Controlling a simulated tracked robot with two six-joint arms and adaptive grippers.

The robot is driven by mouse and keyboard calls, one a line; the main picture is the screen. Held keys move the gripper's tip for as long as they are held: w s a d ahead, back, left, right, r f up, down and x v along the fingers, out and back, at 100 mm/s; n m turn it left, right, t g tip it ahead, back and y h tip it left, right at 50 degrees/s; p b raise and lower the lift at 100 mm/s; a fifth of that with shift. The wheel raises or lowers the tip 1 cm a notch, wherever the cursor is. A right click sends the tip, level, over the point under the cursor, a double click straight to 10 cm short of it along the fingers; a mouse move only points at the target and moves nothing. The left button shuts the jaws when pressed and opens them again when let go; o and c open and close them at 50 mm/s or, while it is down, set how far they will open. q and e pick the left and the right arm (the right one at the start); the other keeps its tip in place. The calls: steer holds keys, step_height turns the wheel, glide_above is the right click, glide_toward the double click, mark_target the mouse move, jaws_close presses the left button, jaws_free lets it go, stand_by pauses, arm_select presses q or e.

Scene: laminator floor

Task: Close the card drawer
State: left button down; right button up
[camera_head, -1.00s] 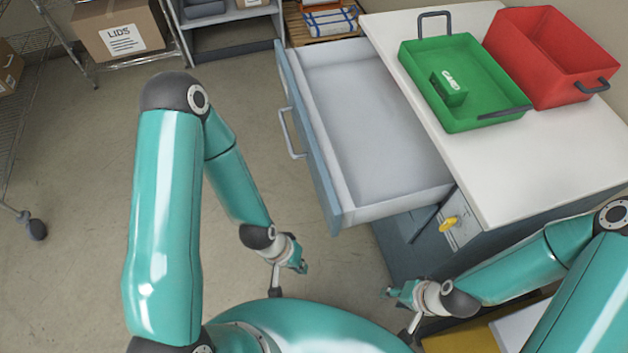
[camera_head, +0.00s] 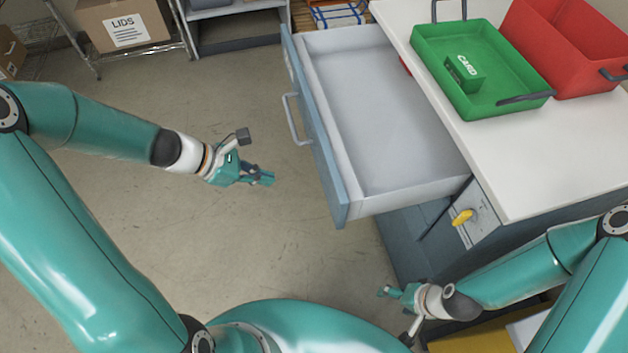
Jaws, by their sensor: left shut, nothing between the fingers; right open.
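The card drawer (camera_head: 385,120) is pulled far out of the white-topped cabinet (camera_head: 510,180). It looks empty inside, with a pale grey interior, a blue front (camera_head: 318,130) and a grey bar handle (camera_head: 295,118). My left gripper (camera_head: 268,179) is shut and empty, to the left of the drawer front, apart from it and pointing toward it. My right gripper (camera_head: 384,291) is open, low in front of the cabinet, below the drawer's near corner and touching nothing that I can see.
A green tray (camera_head: 435,75) holding a small green CARD box (camera_head: 464,74) and a red bin (camera_head: 570,55) stand on the cabinet top. A yellow key-like knob (camera_head: 462,217) sits on the cabinet's side. The floor (camera_head: 230,250) left of the drawer is clear.

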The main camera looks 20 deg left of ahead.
arm_select(q)
steer(key=b, duration=0.2)
glide_toward(324, 179)
steer(key=shift+n+t, duration=0.3)
steer(key=shift+n, duration=0.1)
steer(key=x, duration=0.3)
steer(key=s+x, duration=0.1)
steer(key=x, duration=0.1)
steer(key=shift+f, duration=0.45)
steer(key=shift+w+d, duration=0.45)
steer(key=shift+d, duration=0.1)
steer(key=shift+d, duration=0.15)
